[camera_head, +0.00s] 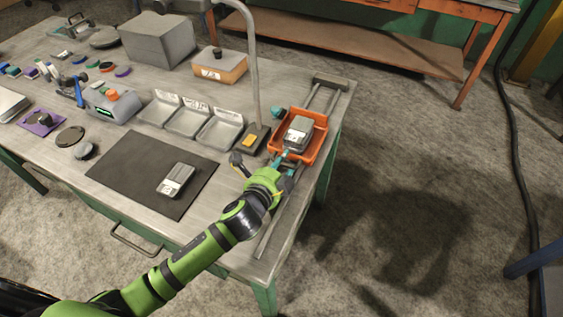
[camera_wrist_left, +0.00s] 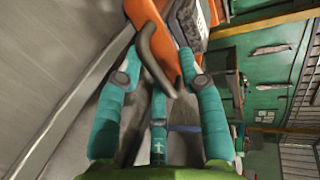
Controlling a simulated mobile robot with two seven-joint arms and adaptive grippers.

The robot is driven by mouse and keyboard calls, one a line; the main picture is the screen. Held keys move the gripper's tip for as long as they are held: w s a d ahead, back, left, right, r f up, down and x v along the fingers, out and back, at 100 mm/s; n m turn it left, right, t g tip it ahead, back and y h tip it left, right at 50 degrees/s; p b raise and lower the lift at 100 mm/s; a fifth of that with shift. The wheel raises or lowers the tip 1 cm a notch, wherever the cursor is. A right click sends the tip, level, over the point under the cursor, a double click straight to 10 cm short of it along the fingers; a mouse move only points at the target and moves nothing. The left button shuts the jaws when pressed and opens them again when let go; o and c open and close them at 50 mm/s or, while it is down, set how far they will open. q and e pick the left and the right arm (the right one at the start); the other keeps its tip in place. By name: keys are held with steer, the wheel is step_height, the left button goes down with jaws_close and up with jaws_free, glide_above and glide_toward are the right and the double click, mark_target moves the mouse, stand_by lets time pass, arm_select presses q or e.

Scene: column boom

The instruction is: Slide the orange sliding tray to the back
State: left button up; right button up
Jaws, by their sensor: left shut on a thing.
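The orange sliding tray (camera_head: 314,153) sits on two metal rails (camera_head: 270,230) along the table's right edge, nearer their back end. A grey box-shaped device (camera_head: 299,133) lies in it. My left gripper (camera_head: 286,160) is at the tray's front side. In the left wrist view, its teal fingers (camera_wrist_left: 158,60) are shut on the tray's dark curved handle (camera_wrist_left: 147,45), with the orange tray wall (camera_wrist_left: 187,62) just beyond. The arm and fingers partly hide the tray's front in the head view. My right gripper is not in view.
A dark end bar (camera_head: 331,82) closes the rails at the back, with a short gap before it. A lamp base (camera_head: 254,138) with a tall curved post stands left of the tray. Grey open bins (camera_head: 186,121) and a dark mat (camera_head: 135,172) lie further left.

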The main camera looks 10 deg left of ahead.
arm_select(q)
steer(key=shift+t, duration=0.6)
steer(key=s+r+p, duration=0.1)
steer(key=s+a+r, duration=0.1)
steer(key=s+r, duration=0.1)
steer(key=shift+p, duration=0.35)
steer(key=shift+h, duration=0.3)
steer(key=s, duration=0.3)
steer(key=s+a, duration=0.1)
steer(key=shift+s+f+p, duration=0.3)
steer(key=shift+f+p, duration=0.1)
steer(key=shift+w+d+f, duration=0.1)
steer(key=shift+w+f, duration=0.1)
steer(key=shift+w, duration=0.35)
steer(key=x, duration=0.6)
steer(key=shift+f, duration=0.15)
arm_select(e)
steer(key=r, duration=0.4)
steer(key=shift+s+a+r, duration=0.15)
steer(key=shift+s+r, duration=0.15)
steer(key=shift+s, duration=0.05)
arm_select(q)
steer(key=shift+s, duration=0.1)
steer(key=shift+d+f, duration=0.1)
jaws_close()
